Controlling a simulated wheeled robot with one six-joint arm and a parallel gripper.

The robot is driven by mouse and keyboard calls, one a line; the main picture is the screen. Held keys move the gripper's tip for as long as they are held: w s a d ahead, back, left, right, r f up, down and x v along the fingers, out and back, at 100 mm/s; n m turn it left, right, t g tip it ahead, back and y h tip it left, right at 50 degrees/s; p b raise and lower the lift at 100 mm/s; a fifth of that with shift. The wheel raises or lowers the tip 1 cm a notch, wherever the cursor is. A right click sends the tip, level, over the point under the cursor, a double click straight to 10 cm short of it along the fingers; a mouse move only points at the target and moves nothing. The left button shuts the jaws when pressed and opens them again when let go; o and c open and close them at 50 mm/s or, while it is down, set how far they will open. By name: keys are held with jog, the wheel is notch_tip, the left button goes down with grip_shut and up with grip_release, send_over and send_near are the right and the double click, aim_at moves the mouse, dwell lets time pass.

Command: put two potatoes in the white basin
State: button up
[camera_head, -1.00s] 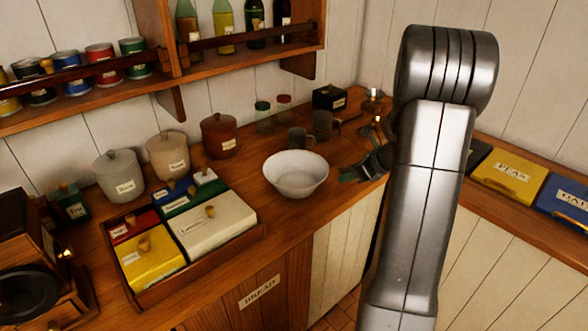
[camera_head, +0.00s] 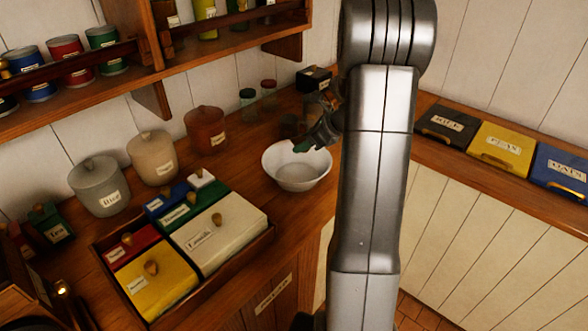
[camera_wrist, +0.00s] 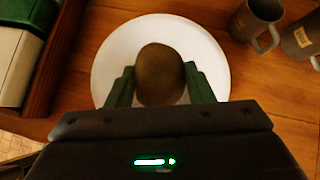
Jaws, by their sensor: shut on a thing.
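The white basin (camera_head: 290,180) stands on the wooden counter, right of the tray of labelled boxes. In the wrist view the basin (camera_wrist: 113,62) lies beneath my gripper (camera_wrist: 160,84). My gripper is shut on a brown potato (camera_wrist: 160,68), with a green finger on each side of it. In the head view my gripper (camera_head: 304,146) is over the basin's upper right side, partly behind my arm. I cannot make out the potato in the head view. No other potato shows in the visible part of the basin.
Two grey mugs (camera_wrist: 254,20) (camera_wrist: 300,40) stand close to the basin. The box tray (camera_head: 240,252) is to its left. Lidded crocks (camera_head: 207,128) and glass jars stand behind. A shelf (camera_head: 150,62) with bottles and tins hangs above. Labelled boxes (camera_head: 500,148) line the right counter.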

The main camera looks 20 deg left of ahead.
notch_tip(320, 180, down, 5)
jog(key=b, duration=0.4)
jog(key=shift+r, duration=0.1)
jog(key=o, duration=1.1)
jog(key=b+v, duration=0.1)
jog(key=v, duration=1.2)
jog(key=shift+s+d+r, duration=0.1)
jog(key=shift+d+r, duration=0.1)
jog(key=shift+r, duration=0.1)
